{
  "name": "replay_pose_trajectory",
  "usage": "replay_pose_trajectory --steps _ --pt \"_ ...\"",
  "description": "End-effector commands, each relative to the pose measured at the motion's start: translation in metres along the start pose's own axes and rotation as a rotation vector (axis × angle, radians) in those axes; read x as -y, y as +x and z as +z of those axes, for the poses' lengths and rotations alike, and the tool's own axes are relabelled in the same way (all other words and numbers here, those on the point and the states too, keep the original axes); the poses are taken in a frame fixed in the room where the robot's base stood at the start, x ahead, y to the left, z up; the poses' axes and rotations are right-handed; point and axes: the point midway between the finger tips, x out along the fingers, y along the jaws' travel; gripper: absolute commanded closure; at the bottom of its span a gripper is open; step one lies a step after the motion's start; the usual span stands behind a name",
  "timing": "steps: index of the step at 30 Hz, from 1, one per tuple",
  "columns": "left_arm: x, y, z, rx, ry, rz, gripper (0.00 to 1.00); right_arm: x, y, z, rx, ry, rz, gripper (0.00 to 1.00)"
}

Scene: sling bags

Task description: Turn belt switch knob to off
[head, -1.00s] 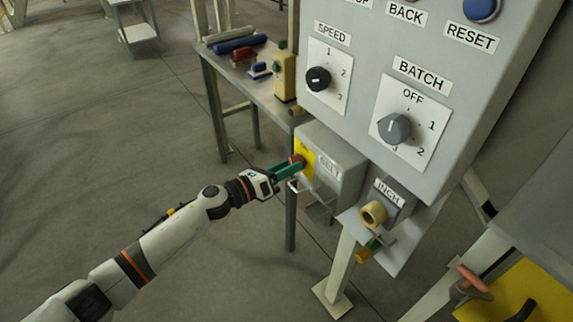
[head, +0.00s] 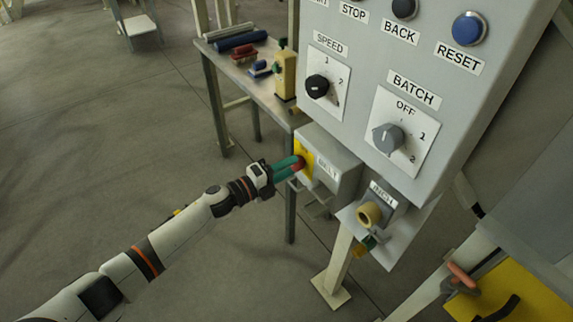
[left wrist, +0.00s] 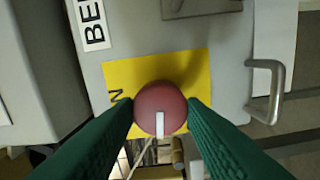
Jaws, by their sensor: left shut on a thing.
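The belt switch knob (left wrist: 160,105) is a round red knob with a white pointer mark, on a yellow plate (left wrist: 190,66) on the side of a grey box (head: 336,172) labelled BELT. In the left wrist view its white mark points down. My left gripper (head: 298,164), with green fingers, is shut on the knob, one finger on each side of it. In the head view the fingers mostly hide the knob. The letter N shows on the plate left of the knob; other plate lettering is hidden or out of view. My right gripper is not in view.
Above the box is a grey panel with a SPEED knob (head: 318,86), a BATCH knob (head: 387,137) and a blue RESET button (head: 469,29). A yellowish INCH knob (head: 369,213) sits lower right. A metal handle (left wrist: 265,92) projects beside the plate. A workbench stands behind.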

Motion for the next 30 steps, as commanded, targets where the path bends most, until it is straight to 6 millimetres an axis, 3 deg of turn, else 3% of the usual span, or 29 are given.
replay_pose_trajectory --steps 10,26,27,30 --pt "-0.0003 -0.0002 -0.0009 -0.002 -0.132 -0.001 0.86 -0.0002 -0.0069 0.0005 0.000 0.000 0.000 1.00" --pt "0.0005 -0.0003 -0.0006 -0.002 -0.154 -0.001 0.86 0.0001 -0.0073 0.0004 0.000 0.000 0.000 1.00" --pt "0.0005 -0.0003 -0.0006 -0.002 -0.154 -0.001 0.58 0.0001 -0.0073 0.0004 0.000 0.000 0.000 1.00" --pt "0.0005 -0.0003 -0.0005 -0.001 -0.153 -0.001 0.42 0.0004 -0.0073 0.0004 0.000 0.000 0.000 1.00"
